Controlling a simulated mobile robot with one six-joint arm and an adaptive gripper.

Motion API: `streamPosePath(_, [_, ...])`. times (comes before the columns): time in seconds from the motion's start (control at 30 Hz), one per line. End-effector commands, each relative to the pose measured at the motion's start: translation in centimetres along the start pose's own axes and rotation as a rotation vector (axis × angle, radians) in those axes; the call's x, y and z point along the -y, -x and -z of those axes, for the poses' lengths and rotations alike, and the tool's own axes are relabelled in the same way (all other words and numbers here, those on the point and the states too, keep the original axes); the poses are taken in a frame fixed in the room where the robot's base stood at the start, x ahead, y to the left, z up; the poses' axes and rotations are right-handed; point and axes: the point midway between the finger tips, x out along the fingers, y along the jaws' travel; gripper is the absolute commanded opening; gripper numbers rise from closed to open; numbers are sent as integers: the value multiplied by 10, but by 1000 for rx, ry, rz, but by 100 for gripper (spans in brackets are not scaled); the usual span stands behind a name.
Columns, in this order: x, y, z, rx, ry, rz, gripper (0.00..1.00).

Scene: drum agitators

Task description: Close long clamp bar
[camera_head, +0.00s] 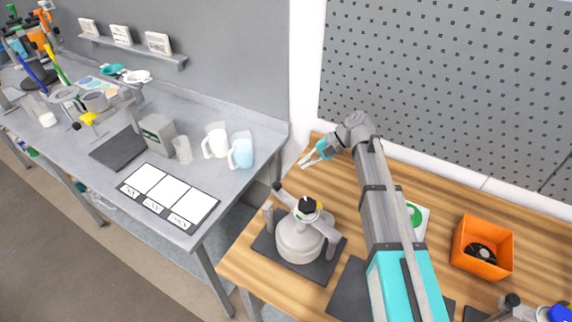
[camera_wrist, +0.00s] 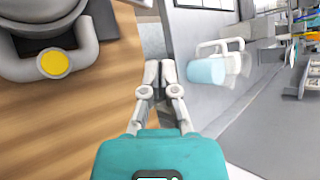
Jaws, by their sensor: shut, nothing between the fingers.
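A light grey drum agitator (camera_head: 298,245) stands on a dark mat on the wooden bench, with a dark cap on top and grey posts at its sides. A grey bar with a dark knob (camera_head: 286,195) slants up at its back left; I take it for the long clamp bar. My gripper (camera_head: 309,160) is shut and empty, above and behind the agitator, apart from it. In the wrist view my gripper (camera_wrist: 160,71) points away from the agitator, whose rounded grey body (camera_wrist: 35,62) and a yellow disc on a grey arm (camera_wrist: 52,63) show at upper left.
An orange bin (camera_head: 483,247) with a dark round part stands right of my arm. A grey table (camera_head: 245,181) to the left carries a white jug (camera_head: 215,141) and a light-blue jug (camera_head: 241,151). A pegboard wall (camera_head: 450,80) rises behind the bench.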

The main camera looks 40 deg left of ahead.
Motion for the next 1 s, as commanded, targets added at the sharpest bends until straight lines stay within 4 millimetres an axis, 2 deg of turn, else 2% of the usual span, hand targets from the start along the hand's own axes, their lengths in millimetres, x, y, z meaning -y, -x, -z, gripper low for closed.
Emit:
streamPosePath(0.03, [9, 4, -7, -13, -26, -32, 0])
streamPosePath(0.4, [26, 12, -22, -158, -233, -257, 0])
streamPosePath(1.0, [55, 42, -44, -467, -489, -514, 0])
